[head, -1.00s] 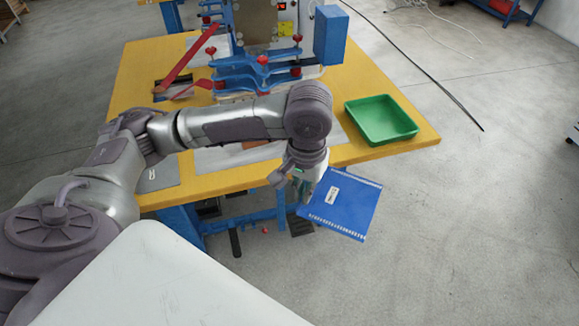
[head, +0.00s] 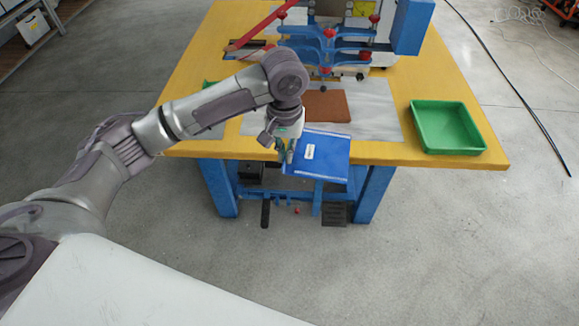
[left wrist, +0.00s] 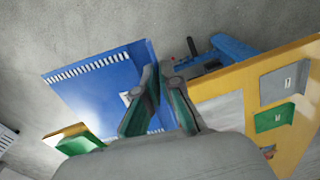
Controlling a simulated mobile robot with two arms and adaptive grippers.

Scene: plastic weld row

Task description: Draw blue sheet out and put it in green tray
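The blue sheet (head: 325,155) has a white label and a row of white marks along one edge. My left gripper (head: 285,150) is shut on its left edge in the head view and holds it out flat at the table's front edge. In the left wrist view the blue sheet (left wrist: 85,90) extends left from the fingers (left wrist: 157,72). The green tray (head: 447,127) stands empty on the right part of the table, apart from the sheet and to its right. My right gripper is not in view.
The yellow table (head: 390,153) carries a blue press frame (head: 325,42) with red knobs and a blue box (head: 412,25). A brown sheet (head: 327,106) lies in front of the press. Grey and green pieces lie at the left. Table surface near the tray is clear.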

